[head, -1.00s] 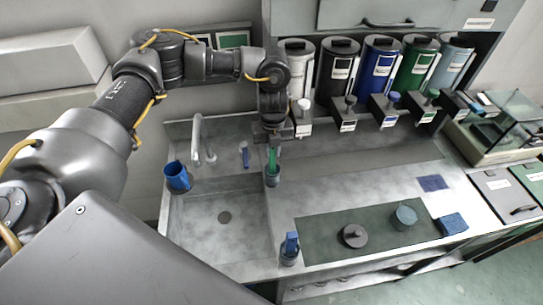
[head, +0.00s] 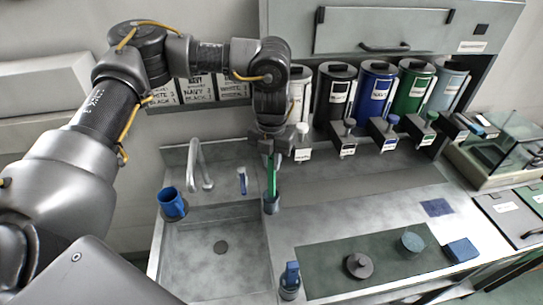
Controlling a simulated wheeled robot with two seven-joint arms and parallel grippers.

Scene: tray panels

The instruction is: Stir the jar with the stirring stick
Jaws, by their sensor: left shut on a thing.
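My left gripper (head: 272,157) points down over the right rim of the sink and is shut on a green stick, the stirring stick (head: 271,178). The stick hangs upright, its lower end at the mouth of a small grey-blue holder cup (head: 271,206); I cannot tell whether the tip is still inside. A round grey-teal jar (head: 412,242) stands on the dark green mat (head: 325,270), with a dark round lid-like piece (head: 359,266) lying to its left. My right gripper is out of view.
A sink (head: 205,255) with a tap (head: 198,165) and a blue cup (head: 172,202) lies left. A blue-topped bottle (head: 290,280) stands at the mat's left edge. A blue block (head: 462,250) sits right of the jar. Coloured canisters (head: 375,90) with dispensers line the back.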

